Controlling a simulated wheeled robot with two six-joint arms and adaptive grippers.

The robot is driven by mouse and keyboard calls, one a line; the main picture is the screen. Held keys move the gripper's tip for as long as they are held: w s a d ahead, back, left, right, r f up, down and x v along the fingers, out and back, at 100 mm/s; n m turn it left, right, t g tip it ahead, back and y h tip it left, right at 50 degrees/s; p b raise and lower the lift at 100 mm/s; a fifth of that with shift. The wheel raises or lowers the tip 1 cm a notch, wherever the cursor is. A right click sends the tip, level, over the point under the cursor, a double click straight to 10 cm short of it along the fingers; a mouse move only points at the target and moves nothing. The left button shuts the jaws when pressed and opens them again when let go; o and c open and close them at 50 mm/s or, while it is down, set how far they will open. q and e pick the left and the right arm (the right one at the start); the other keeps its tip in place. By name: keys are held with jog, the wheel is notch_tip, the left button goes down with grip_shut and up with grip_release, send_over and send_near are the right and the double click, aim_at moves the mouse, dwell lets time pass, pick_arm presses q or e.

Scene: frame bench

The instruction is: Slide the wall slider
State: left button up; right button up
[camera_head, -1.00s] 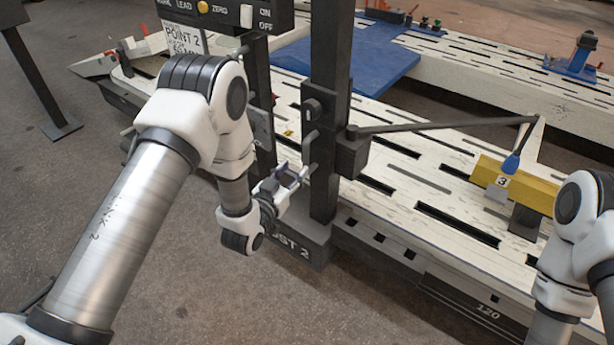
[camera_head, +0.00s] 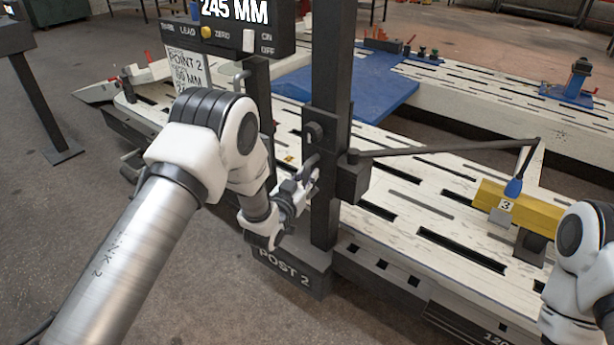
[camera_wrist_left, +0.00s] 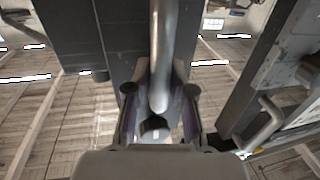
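The dark slider block (camera_head: 351,178) sits on the tall black post (camera_head: 325,215) marked POST 2, with a thin pointer arm (camera_head: 450,150) reaching right. A curved metal handle (camera_wrist_left: 161,50) on the post runs down the middle of the left wrist view. My left gripper (camera_head: 312,168) is at the post's left side. In the left wrist view its fingers (camera_wrist_left: 160,85) stand on either side of the handle; whether they press on it I cannot tell. My right arm shows at the right edge; its gripper is out of view.
A readout box (camera_head: 235,35) above shows 245 MM, with a note sheet (camera_head: 187,70) below it. A long slotted bench (camera_head: 400,195) lies behind the post, with a blue plate (camera_head: 350,88) and a yellow block (camera_head: 520,208) labelled 3. Open floor lies in front.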

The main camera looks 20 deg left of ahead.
aim_at(309, 139)
pick_arm(q)
grip_shut()
jog(key=shift+r, duration=0.1)
notch_tip(309, 139, up, 11)
jog(key=p, duration=0.6)
jog(key=shift+f, duration=0.3)
jog(key=o, duration=0.7)
grip_release()
jog(key=shift+f, duration=0.1)
jog(key=shift+o, duration=0.2)
jog(key=s+a, duration=0.1)
jog(key=s, duration=1.1)
jog(key=shift+a, duration=0.4)
